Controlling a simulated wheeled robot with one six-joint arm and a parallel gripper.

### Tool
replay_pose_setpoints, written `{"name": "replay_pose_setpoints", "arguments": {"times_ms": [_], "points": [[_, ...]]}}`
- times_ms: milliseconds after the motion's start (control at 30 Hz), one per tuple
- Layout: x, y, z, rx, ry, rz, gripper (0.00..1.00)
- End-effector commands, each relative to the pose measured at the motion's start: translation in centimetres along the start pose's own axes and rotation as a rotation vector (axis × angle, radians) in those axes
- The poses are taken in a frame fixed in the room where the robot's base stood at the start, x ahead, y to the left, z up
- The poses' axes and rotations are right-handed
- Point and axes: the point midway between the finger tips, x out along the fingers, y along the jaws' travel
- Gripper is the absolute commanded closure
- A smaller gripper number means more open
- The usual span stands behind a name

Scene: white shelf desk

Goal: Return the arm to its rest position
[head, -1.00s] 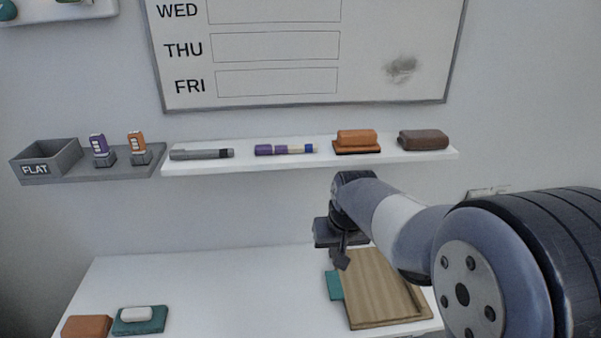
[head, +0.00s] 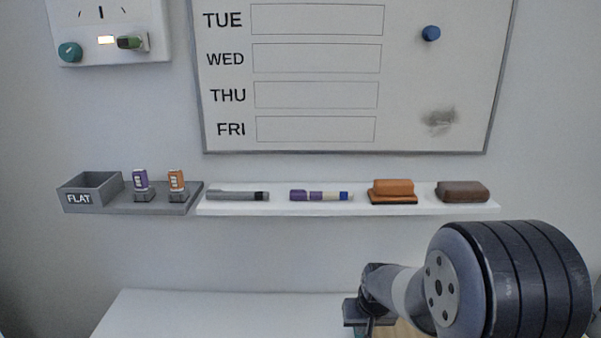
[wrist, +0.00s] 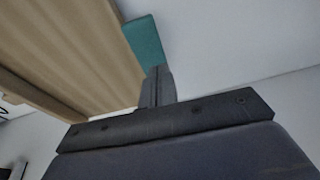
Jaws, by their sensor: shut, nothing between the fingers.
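My gripper (wrist: 158,88) shows in the wrist view with its fingers together and nothing between them. It hangs above the white desk (wrist: 215,45), near a teal item (wrist: 145,42) and a wooden board (wrist: 75,45). Whether it touches the teal item cannot be told. In the head view my arm is folded low at the right, and the fingertips are mostly cut off by the bottom edge.
Above the desk, a white shelf (head: 275,209) holds a grey marker (head: 237,195), a purple marker (head: 321,196), an orange eraser (head: 393,188) and a brown eraser (head: 463,191). A grey shelf (head: 110,209) holds a FLAT bin (head: 80,197). A whiteboard (head: 420,75) hangs above.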

Motion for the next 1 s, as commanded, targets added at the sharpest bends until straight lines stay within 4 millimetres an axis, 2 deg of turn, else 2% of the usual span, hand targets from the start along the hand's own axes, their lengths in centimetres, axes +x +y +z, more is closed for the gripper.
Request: {"name": "replay_pose_setpoints", "arguments": {"times_ms": [33, 267, 767, 1000], "points": [[1.0, 0.0, 0.4, 0.000, -0.001, 0.000, 1.00], [2.2, 0.1, 0.9, 0.000, -0.004, 0.000, 1.00], [2.2, 0.0, 1.0, 0.002, -0.001, -0.002, 1.00], [1.7, -0.6, 1.6, 0.025, 0.023, -0.012, 1.00]]}}
